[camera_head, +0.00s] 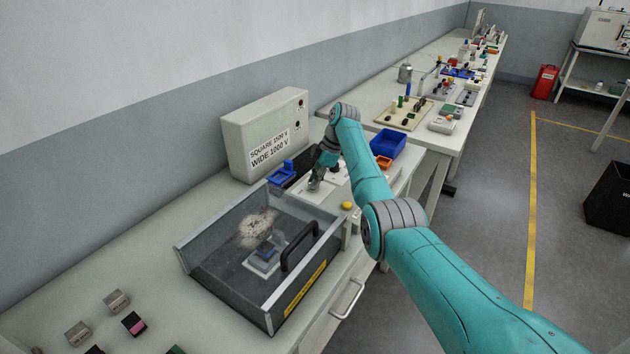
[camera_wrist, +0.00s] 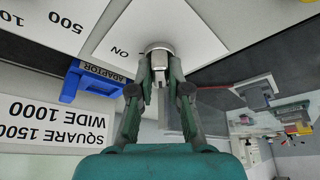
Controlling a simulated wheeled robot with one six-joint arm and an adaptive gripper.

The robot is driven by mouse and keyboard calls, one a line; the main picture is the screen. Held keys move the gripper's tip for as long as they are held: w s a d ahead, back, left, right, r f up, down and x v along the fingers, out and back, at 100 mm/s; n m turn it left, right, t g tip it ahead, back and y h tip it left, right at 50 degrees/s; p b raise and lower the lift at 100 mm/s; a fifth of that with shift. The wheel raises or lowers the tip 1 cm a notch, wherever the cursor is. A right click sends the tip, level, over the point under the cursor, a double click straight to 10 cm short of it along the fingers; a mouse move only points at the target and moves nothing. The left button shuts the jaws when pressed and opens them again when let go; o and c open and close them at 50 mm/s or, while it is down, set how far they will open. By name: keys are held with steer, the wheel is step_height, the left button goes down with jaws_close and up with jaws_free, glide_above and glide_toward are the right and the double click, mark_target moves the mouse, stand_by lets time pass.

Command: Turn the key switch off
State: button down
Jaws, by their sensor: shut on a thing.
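The key switch (camera_wrist: 158,46) shows in the wrist view as a round metal collar on a white plate (camera_wrist: 198,45) with the word ON printed beside it. My gripper (camera_wrist: 160,70) is shut on the switch's key, with its fingertips close against the collar. The fingers hide most of the key, so I cannot tell which way it is turned. In the head view my gripper (camera_head: 316,184) points down at the white plate on the bench, and the switch is hidden there.
A cream box (camera_head: 265,135) labelled SQUARE 1500 V, WIDE 1000 V stands behind. A blue adaptor block (camera_wrist: 90,82) is beside the plate. A clear-lidded case (camera_head: 215,245) with a black handle is in front. A blue bin (camera_head: 388,143) and yellow button (camera_head: 347,206) are near.

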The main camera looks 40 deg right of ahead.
steer(key=c, duration=1.1)
jaws_free()
steer(key=v, duration=1.2)
